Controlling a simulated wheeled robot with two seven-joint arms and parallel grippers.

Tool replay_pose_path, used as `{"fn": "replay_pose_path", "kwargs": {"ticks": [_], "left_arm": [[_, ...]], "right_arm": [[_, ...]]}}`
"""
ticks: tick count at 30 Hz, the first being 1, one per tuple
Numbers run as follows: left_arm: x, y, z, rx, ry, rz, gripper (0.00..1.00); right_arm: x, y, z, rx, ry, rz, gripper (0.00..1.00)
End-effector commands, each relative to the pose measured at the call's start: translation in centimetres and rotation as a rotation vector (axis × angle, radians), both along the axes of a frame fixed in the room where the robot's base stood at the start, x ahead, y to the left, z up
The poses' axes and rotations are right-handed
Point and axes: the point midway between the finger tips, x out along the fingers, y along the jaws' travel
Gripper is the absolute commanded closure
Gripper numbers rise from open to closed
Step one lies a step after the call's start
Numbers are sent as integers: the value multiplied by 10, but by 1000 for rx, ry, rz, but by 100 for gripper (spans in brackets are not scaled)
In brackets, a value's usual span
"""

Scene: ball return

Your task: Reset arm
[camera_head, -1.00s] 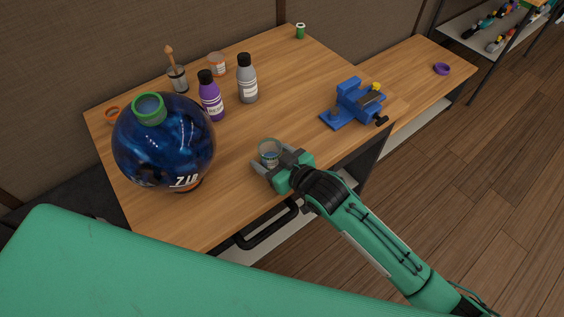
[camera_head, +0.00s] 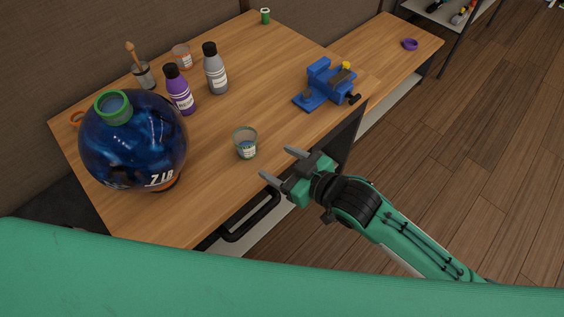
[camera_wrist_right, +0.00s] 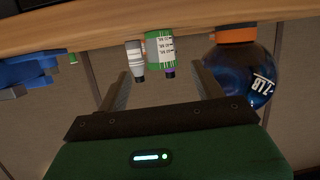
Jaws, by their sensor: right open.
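My right gripper (camera_head: 279,164) is open and empty at the front edge of the wooden table, apart from the small glass (camera_head: 245,143). The glass has a green rim and a label and stands upright on the table, left of and beyond the fingertips. In the right wrist view, which is upside down, the open fingers (camera_wrist_right: 160,72) show with the glass (camera_wrist_right: 160,48) beyond the gap between them. My left gripper is not in view.
A large blue ball-shaped jar (camera_head: 133,140) stands at the left. Purple (camera_head: 180,92) and grey (camera_head: 215,70) bottles stand behind the glass. A blue vise (camera_head: 325,85) sits at the right. A black handle (camera_head: 250,220) juts below the table's front edge.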

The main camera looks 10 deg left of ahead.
Motion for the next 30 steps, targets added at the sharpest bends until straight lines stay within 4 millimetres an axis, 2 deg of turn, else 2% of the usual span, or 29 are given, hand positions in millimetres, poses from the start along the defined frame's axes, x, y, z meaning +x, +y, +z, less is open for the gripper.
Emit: {"fn": "replay_pose_path", "kwargs": {"ticks": [12, 17, 20, 23, 26, 30], "left_arm": [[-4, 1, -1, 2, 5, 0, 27], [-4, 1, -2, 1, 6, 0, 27], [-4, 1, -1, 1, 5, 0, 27], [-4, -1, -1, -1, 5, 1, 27], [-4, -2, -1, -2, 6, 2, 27], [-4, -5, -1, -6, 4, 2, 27]], "right_arm": [[0, 0, 0, -1, 2, -4, 32], [-1, -12, -4, -22, 41, -63, 32], [-3, -32, -11, -56, 97, -145, 32], [-8, -61, -24, -107, 173, -244, 32], [-18, -95, -40, -167, 262, -344, 32], [-43, -148, -66, -264, 407, -485, 32]]}}
